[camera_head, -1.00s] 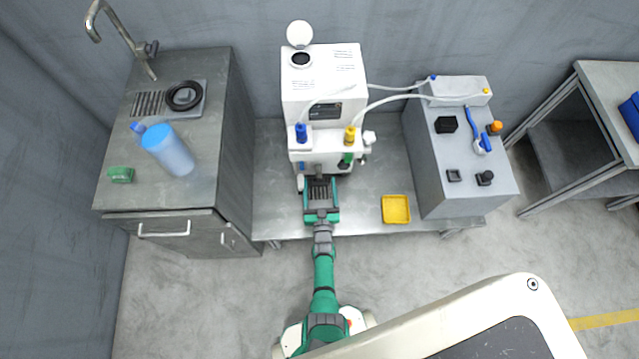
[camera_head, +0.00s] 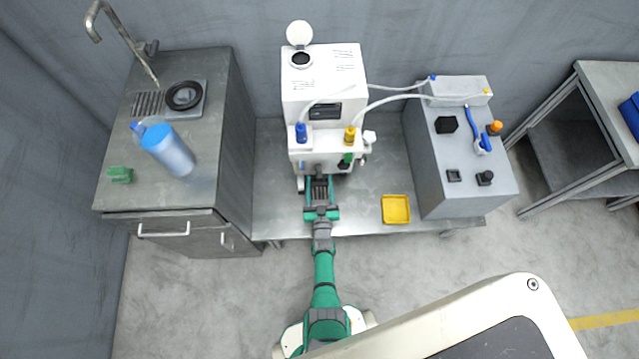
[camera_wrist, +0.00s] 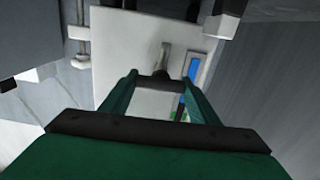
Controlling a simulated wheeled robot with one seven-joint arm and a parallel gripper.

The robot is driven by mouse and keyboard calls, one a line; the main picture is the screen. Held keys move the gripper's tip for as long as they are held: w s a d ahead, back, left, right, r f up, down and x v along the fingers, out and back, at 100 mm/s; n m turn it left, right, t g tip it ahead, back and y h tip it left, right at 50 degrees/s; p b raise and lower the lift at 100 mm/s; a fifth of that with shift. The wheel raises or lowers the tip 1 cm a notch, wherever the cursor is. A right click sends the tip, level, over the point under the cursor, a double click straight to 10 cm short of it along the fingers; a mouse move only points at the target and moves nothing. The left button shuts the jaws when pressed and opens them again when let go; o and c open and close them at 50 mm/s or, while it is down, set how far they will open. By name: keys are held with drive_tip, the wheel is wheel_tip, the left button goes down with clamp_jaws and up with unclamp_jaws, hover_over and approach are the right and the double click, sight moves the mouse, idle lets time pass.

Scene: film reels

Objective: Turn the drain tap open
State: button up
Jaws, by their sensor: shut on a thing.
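The white machine (camera_head: 322,85) stands on the low metal bench. In the wrist view its white panel (camera_wrist: 125,65) carries a grey stem (camera_wrist: 164,58) that meets a dark crosspiece (camera_wrist: 160,83), which looks like the drain tap. My gripper (camera_head: 319,183) reaches the machine's lower front; in the wrist view its two green fingers (camera_wrist: 160,84) sit on either side of the dark crosspiece and are shut on it. A blue strip (camera_wrist: 194,68) lies on the panel to the right. In the head view the tap is mostly hidden.
A yellow tray (camera_head: 396,210) sits on the bench to the right of my gripper. A grey cabinet (camera_head: 450,160) with hoses stands right of the machine. A sink counter (camera_head: 215,130) with a blue-capped bottle (camera_head: 170,152) and green block (camera_head: 120,175) stands left.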

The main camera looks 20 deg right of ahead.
drive_tip(key=n, duration=0.4)
drive_tip(key=shift+a, duration=0.15)
drive_tip(key=n, duration=0.4)
drive_tip(key=shift+f+n, duration=0.1)
drive_tip(key=shift+n, duration=0.3)
drive_tip(key=n, duration=0.4)
drive_tip(key=shift+w+a+n, duration=0.1)
drive_tip(key=shift+n, duration=0.2)
drive_tip(key=shift+f+n, duration=0.1)
drive_tip(key=shift+n, duration=1.9)
drive_tip(key=o, duration=1)
drive_tip(key=shift+o, duration=0.2)
